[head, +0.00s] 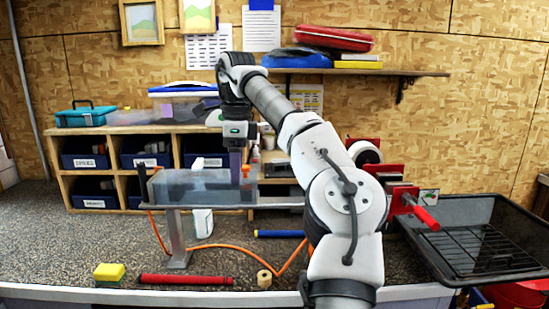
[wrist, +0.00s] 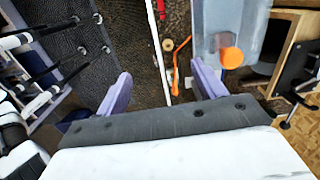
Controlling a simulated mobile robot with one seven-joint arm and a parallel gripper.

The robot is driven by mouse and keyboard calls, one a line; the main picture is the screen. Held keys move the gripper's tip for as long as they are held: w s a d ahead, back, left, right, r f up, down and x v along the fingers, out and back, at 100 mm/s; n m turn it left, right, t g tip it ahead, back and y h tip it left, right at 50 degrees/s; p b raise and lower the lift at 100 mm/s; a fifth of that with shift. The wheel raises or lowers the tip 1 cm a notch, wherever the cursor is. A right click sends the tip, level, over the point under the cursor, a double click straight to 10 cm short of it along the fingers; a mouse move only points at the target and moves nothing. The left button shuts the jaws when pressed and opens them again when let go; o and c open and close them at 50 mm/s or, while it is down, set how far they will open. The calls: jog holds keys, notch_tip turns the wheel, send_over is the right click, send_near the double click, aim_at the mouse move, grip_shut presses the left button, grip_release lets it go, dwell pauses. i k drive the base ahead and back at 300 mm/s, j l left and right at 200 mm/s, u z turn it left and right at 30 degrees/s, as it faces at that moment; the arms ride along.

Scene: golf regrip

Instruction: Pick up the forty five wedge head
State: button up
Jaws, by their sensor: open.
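I cannot pick out the forty five wedge head for certain in either view. My gripper (head: 240,165) points down over the right part of a clear tray (head: 190,188) in the head view. In the wrist view, my gripper (wrist: 160,82) is open, its purple fingers wide apart with nothing between them. An orange rounded piece (wrist: 231,58) shows at the tray, to the right of the fingers. A dark piece (wrist: 214,42) shows beside it, too unclear to name. The orange piece also shows by my gripper in the head view (head: 246,171).
A wooden cubby shelf (head: 128,169) holds several labelled dark bins behind the tray. A red-handled vise (head: 402,195) and a black bin with a rack (head: 480,205) are at right. A red rod (head: 185,279), sponge (head: 109,272) and tape roll (head: 264,279) lie near the front edge.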

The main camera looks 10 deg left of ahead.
aim_at(276, 162)
jog(key=i, duration=1.45)
